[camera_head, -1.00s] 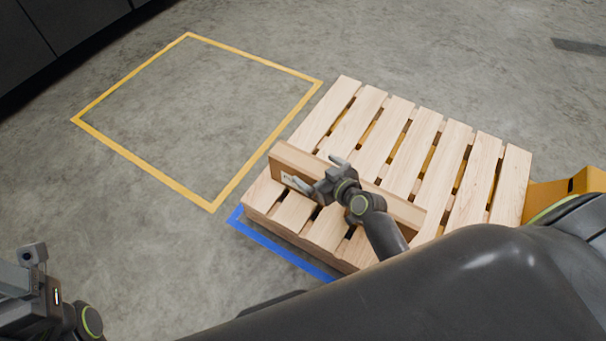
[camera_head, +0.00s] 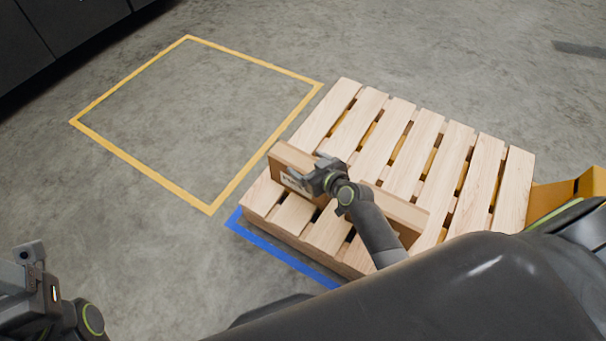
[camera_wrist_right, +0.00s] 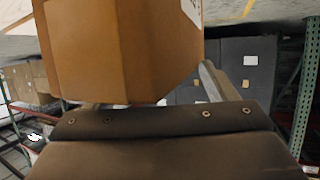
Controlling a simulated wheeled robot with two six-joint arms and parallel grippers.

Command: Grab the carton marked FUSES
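The carton (camera_head: 395,208) is a long brown box lying across the near left part of the wooden pallet. A white label with dark, blurred lettering is on its side near the left end. My right gripper (camera_head: 310,166) is over that end, its fingers spread across the carton's width; I see no clear grip. In the right wrist view the carton (camera_wrist_right: 120,50) fills the upper left, close to the gripper.
The slatted pallet (camera_head: 478,185) is otherwise bare. A yellow-taped square (camera_head: 140,172) on the floor at the upper left is empty. Blue tape (camera_head: 285,256) runs along the pallet's near side. A yellow object (camera_head: 560,193) stands at its right. Dark cabinets (camera_head: 65,25) are at the far left.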

